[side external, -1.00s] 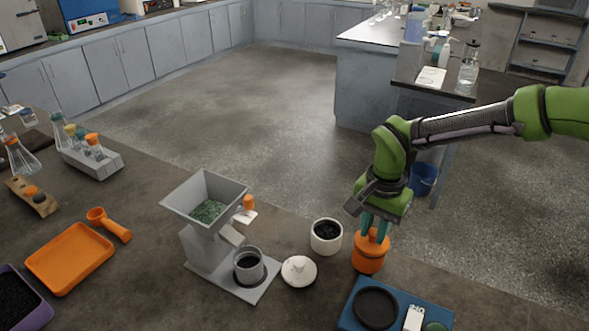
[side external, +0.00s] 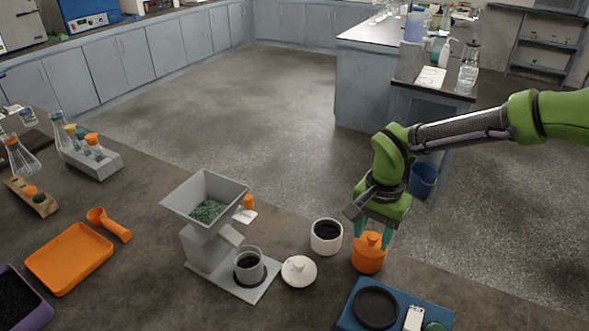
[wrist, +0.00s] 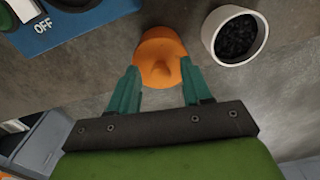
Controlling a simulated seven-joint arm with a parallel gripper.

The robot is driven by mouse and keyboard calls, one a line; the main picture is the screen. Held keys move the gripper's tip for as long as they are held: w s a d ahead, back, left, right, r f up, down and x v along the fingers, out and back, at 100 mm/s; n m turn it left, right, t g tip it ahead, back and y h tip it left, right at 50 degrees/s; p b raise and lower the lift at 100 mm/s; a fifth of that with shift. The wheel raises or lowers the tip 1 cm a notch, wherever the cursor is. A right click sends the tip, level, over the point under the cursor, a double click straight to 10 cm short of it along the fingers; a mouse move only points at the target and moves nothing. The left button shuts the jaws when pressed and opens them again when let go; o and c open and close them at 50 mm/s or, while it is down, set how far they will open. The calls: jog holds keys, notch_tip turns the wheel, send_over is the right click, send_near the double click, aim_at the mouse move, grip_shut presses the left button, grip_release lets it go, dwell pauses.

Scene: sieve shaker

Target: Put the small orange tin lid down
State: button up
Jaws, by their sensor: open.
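The small orange tin lid (side external: 371,240) with its knob sits on top of the orange tin (side external: 368,260), on the bench at the right. The lid also shows from above in the wrist view (wrist: 160,62). My gripper (side external: 372,236) is just above the tin, with its teal fingers spread on either side of the lid's knob. In the wrist view my gripper (wrist: 162,80) is open with a gap between the fingers and the knob. The lid looks level on the tin. Part of its rim is hidden by the fingers in the side view.
A white jar (side external: 326,238) with dark contents stands just left of the tin, and its white lid (side external: 299,271) lies nearby. A grey grinder (side external: 205,240) stands further left. A blue device (side external: 395,308) with a dark round plate is in front.

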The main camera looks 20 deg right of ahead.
aim_at(373, 237)
notch_tip(373, 237, up, 13)
jog(key=s+d+r+n+t+y, duration=0.1)
jog(key=s+d+r, duration=0.2)
jog(key=d, duration=0.2)
jog(key=s+d+r+n+t+y, duration=0.1)
jog(key=s+d+r+n+t, duration=0.1)
jog(key=s+d+r, duration=0.25)
jog(key=s+d+f+n+t, duration=0.2)
jog(key=s+d+n+t, duration=0.1)
jog(key=s+d, duration=0.5)
jog(key=shift+s+d+f+n+t, duration=0.35)
jog(key=shift+s+t, duration=0.25)
jog(key=shift+s, duration=0.45)
jog(key=shift+a, duration=0.1)
